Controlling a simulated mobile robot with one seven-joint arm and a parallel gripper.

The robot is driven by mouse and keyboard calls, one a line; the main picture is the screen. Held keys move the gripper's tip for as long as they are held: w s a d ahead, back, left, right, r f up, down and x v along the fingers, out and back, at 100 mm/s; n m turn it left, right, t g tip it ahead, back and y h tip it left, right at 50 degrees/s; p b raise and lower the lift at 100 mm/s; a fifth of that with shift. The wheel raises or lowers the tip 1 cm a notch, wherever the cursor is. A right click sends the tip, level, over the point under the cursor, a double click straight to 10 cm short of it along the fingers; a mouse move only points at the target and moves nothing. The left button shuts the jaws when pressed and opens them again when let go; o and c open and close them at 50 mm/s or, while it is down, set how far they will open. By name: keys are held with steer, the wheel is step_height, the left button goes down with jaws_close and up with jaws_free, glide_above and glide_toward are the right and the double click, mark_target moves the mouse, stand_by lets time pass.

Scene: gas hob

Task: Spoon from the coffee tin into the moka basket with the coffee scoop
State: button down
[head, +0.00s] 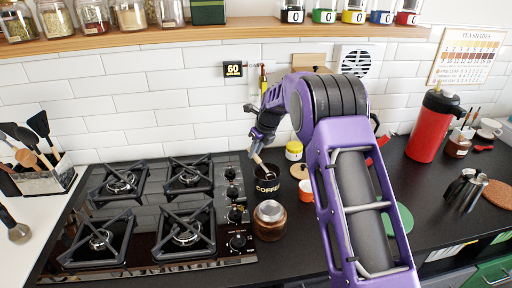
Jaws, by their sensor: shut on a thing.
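The black coffee tin (268,188), lettered "COFFEE", stands on the dark counter just right of the hob. My gripper (258,149) is above the tin, pointing down. It is shut on the pale handle of the coffee scoop (258,158). The scoop's lower end is at the tin's mouth; its bowl and any coffee in it cannot be made out. In front of the tin stands a brown-bodied vessel with a silvery top (269,211), apparently the moka base with its basket.
The gas hob (165,211) lies to the left. Behind my arm are a yellow-labelled jar (294,151) and an orange-red cup (306,190), close to the tin. A red flask (433,125) stands at the back right. A shelf (160,36) with jars runs above.

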steer(key=shift+w+a+r+p, duration=0.15)
steer(key=shift+r+p, duration=0.3)
steer(key=shift+p, duration=0.35)
steer(key=shift+w+a, duration=0.15)
steer(key=shift+w+a+r+g+h+p, duration=0.35)
steer(key=shift+r+g+h, duration=0.15)
steer(key=shift+g, duration=0.1)
steer(key=shift+w+a+r+g+h, duration=0.2)
steer(key=shift+w+r+h, duration=0.05)
steer(key=shift+r, duration=0.45)
steer(key=shift+w+a+r+g+h, duration=0.15)
steer(key=shift+w+r+g+h, duration=0.1)
steer(key=shift+r, duration=0.85)
steer(key=shift+s, duration=0.1)
